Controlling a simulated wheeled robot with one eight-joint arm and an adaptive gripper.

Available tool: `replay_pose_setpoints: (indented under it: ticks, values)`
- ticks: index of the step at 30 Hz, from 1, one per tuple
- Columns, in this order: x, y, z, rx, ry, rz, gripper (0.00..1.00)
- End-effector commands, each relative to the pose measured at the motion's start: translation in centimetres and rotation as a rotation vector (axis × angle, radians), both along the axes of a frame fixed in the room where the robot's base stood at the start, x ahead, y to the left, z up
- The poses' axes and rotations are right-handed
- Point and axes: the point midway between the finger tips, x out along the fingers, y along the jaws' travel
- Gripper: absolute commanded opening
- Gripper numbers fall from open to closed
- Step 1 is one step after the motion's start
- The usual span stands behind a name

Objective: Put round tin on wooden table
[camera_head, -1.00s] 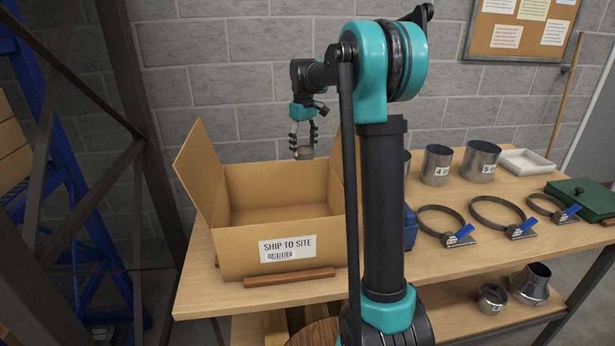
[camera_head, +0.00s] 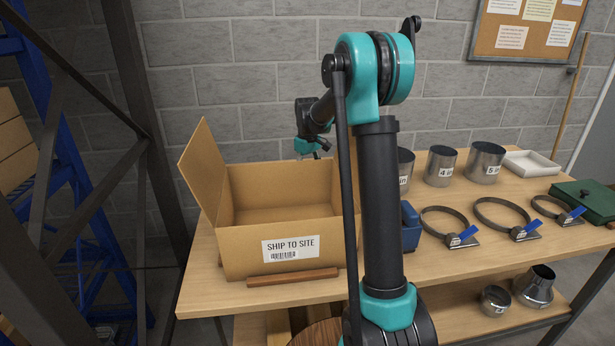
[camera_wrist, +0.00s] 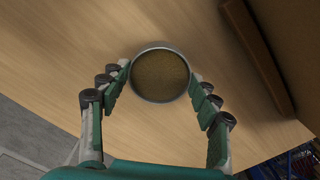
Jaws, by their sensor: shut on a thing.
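The round tin (camera_wrist: 160,75) shows in the wrist view as a metal ring with a brownish inside. My gripper (camera_wrist: 160,82) is shut on it, with fingers on its left and right sides. The wooden table (camera_wrist: 60,70) lies beneath the tin; whether the tin touches it I cannot tell. In the head view the tabletop (camera_head: 445,270) is seen too, but the tin and my fingers are hidden behind the cardboard box and my arm.
An open cardboard box (camera_head: 247,248) marked SHIP TO SITE stands on the table's left part. A brown wooden strip (camera_wrist: 257,55) lies right of the tin in the wrist view. Metal cylinders (camera_head: 441,166), clamp rings (camera_head: 506,213) and a green case (camera_head: 588,201) occupy the right side.

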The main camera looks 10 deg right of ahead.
Motion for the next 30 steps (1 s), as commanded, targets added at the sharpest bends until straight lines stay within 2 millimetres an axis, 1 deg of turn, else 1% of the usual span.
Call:
replay_pose_setpoints:
  ticks: [5, 6, 10, 11, 20, 23, 26, 30]
  values:
    - [0.0, 0.0, -0.2, 0.000, 0.000, 0.000, 0.29]
    - [0.0, 0.0, -0.3, 0.000, 0.000, 0.000, 0.64]
    - [0.0, 0.0, -0.2, 0.000, 0.000, 0.000, 0.81]
    - [0.0, 0.0, -0.2, 0.000, 0.000, 0.000, 0.83]
    - [0.0, 0.0, -0.2, 0.000, 0.000, 0.000, 0.83]
    - [0.0, 0.0, 0.4, 0.000, 0.000, 0.000, 0.83]
    - [0.0, 0.0, 1.7, 0.000, 0.000, 0.000, 0.83]
    - [0.0, 0.0, 4.4, 0.000, 0.000, 0.000, 0.83]
